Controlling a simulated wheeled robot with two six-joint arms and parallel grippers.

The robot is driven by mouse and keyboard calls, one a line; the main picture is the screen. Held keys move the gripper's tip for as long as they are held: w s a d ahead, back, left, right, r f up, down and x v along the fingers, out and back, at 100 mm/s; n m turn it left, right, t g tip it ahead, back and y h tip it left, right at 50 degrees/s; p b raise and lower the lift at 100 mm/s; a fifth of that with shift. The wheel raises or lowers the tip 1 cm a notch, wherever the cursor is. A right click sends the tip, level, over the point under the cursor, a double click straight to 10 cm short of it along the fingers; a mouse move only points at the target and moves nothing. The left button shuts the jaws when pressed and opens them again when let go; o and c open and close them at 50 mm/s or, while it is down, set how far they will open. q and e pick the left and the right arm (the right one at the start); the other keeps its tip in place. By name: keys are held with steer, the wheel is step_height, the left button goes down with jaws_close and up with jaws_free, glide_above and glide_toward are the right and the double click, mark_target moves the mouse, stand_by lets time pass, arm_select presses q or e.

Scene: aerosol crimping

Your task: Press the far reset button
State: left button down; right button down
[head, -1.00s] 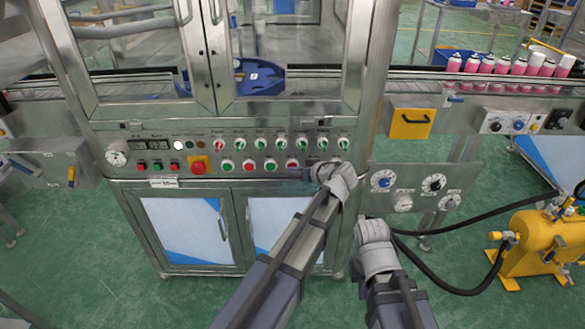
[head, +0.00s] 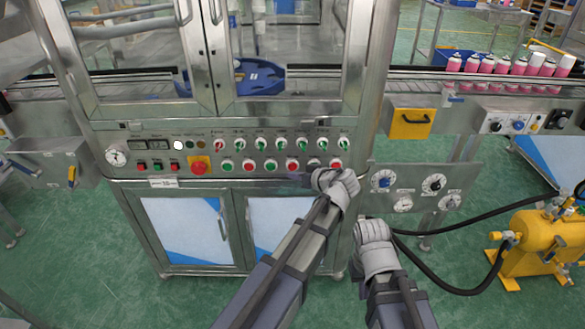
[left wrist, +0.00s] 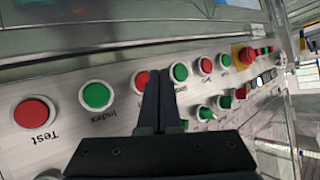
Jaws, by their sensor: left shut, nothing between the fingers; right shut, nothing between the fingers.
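The control panel (head: 215,180) carries a row of green and red push buttons in the head view. I cannot read a reset label on any of them. In the left wrist view a red Test button (left wrist: 35,113), a green Index button (left wrist: 97,95), a red button (left wrist: 141,80) and a green button (left wrist: 180,72) show large. My left gripper (head: 296,180) is shut and empty, just below the row's right part. In the left wrist view its fingertips (left wrist: 160,72) overlap the gap between that red and green button; I cannot tell contact. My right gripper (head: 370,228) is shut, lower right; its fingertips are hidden.
A row of selector knobs (head: 261,144) sits above the buttons. A red emergency stop (head: 199,167) is on the left. A dial plate (head: 420,187), a yellow pneumatic tank (head: 545,245) with black hoses and a conveyor with pink cans (head: 487,64) are on the right.

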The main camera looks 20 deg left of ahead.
arm_select(q)
steer(key=s, duration=0.2)
steer(key=s+d, duration=0.1)
steer(key=s, duration=0.1)
stand_by(0.6)
steer(key=s+f+m+g+h, duration=0.6)
steer(key=s+f+m+h, duration=0.35)
steer(key=s, duration=0.65)
steer(key=s+d+r+m+p, duration=0.1)
steer(key=s+d+r+p, duration=0.2)
steer(key=d+r+p, duration=0.3)
steer(key=s+d+r+m+g+p, duration=0.1)
steer(key=s+d+r+p, duration=0.2)
steer(key=r+p, duration=0.9)
steer(key=d+p, duration=0.2)
steer(key=d, duration=0.1)
steer(key=shift+y, duration=0.35)
